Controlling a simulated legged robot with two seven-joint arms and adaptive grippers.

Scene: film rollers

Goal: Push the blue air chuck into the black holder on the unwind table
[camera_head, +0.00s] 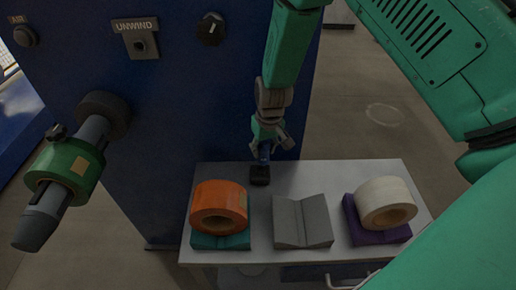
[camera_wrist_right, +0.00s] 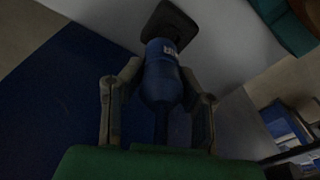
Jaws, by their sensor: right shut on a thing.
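The blue air chuck (camera_wrist_right: 162,75) is between the two fingers of my right gripper (camera_wrist_right: 158,95) in the right wrist view. In the head view my right gripper (camera_head: 266,140) points down at the back left of the white unwind table (camera_head: 330,172), shut on the chuck. The black holder (camera_head: 260,175) sits on the table's back edge area, directly below the chuck; it also shows in the wrist view (camera_wrist_right: 170,22). The chuck's lower end is at or just above the holder; I cannot tell how deep it sits. My left gripper is not in view.
An orange roll (camera_head: 219,200) on a teal cradle, an empty grey cradle (camera_head: 302,222) and a white roll (camera_head: 386,196) on a purple cradle stand along the table.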

